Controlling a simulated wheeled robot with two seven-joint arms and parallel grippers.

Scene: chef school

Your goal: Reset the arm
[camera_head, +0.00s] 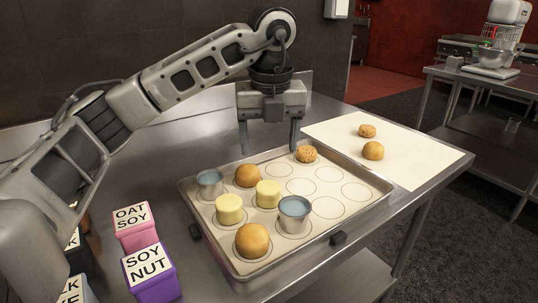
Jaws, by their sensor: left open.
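My left arm reaches in from the left. Its gripper (268,146) hangs above the far edge of the baking tray, pointing down, with its fingers apart and nothing between them. The right fingertip shows close to a bumpy brown cookie (306,154) in the tray's far corner; I cannot tell whether they touch. The tray (366,205) has printed circles and holds round brown buns (252,241), pale yellow cylinders (229,209) and two metal cups with blue-grey tops (294,213). My right gripper is not in view.
A white sheet (420,160) with two brown baked pieces (373,151) lies right of the tray. Labelled boxes, one pink (135,232) and one purple (152,277), stand at the left front. A mixer (495,45) stands on another table. The metal counter behind the tray looks clear.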

